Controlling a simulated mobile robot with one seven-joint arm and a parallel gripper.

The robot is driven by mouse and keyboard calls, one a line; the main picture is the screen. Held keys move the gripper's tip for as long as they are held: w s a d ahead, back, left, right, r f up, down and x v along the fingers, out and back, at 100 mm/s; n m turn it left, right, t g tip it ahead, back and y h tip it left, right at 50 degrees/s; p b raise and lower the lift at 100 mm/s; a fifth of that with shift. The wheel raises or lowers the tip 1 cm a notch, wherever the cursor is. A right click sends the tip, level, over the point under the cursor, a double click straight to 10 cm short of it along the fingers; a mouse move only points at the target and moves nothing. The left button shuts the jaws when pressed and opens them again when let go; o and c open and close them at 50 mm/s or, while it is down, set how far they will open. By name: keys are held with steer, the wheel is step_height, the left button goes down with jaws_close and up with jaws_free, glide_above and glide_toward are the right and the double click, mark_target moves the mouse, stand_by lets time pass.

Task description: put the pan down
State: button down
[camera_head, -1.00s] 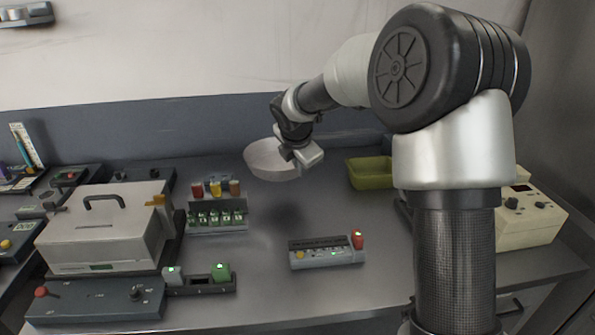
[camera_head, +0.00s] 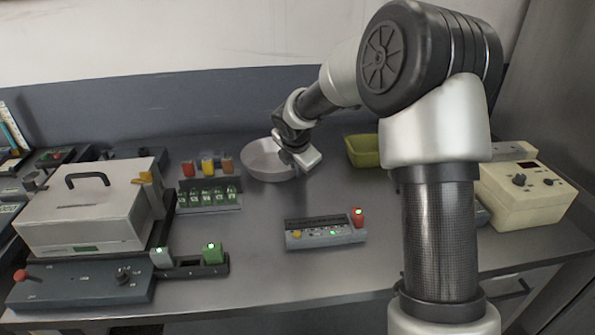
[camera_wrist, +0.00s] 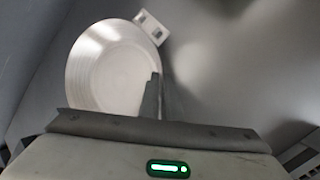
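The pan (camera_head: 264,164) is a round, shallow, light grey dish. In the head view it is level, at or very close to the bench top (camera_head: 265,215); I cannot tell whether it touches. My gripper (camera_head: 292,158) is at the pan's right side, its fingers shut on the pan's edge. In the wrist view the pan (camera_wrist: 105,65) shows its empty inside, with the dark fingers (camera_wrist: 158,98) at its lower right rim. The exact grip point is partly hidden by the gripper body.
A yellow-green bin (camera_head: 362,150) stands to the right behind my gripper. A button panel (camera_head: 325,232) lies in front. A white box (camera_head: 85,212) stands at the left, a cream instrument (camera_head: 525,195) at the right.

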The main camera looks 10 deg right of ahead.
steer(key=c, duration=2.4)
jaws_free()
steer(key=shift+f, duration=0.1)
steer(key=shift+o, duration=0.7)
